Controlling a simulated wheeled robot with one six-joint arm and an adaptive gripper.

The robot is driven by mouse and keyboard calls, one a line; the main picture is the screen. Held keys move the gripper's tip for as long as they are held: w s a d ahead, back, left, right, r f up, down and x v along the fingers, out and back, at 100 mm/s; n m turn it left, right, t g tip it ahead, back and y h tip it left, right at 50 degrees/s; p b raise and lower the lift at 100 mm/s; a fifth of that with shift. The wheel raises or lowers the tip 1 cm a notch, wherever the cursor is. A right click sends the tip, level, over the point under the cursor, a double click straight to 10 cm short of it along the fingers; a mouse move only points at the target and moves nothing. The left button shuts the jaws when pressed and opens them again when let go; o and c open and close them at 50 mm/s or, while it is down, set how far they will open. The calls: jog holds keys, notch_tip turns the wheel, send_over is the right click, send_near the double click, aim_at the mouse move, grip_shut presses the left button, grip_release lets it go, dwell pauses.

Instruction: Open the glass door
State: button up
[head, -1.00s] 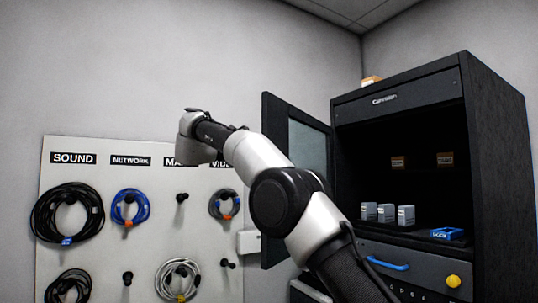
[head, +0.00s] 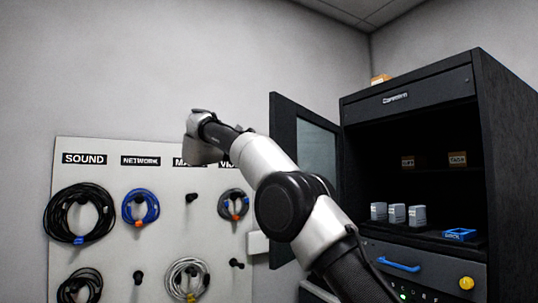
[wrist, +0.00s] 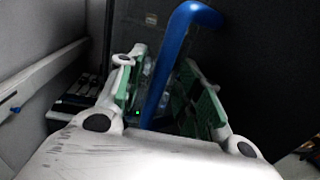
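The glass door (head: 283,145) of the black cabinet stands swung wide open, to the left of the cabinet's opening in the head view. It has a dark frame around a greyish pane (head: 317,150). In the wrist view a blue bar handle (wrist: 168,65) runs between the two fingers of my gripper (wrist: 165,98). The green-padded fingers are apart, with a visible gap on each side of the handle. In the head view my arm reaches up and left in front of the door's left side, and my gripper cannot be made out there.
The open cabinet (head: 500,170) holds several grey boxes (head: 397,214), a blue tray (head: 460,235) and orange-brown boxes. A drawer with a blue handle (head: 398,264) and a yellow knob (head: 466,283) is below. A cable board (head: 110,180) is at left.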

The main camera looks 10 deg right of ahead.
jog(key=v, duration=0.7)
jog(key=shift+d, duration=0.1)
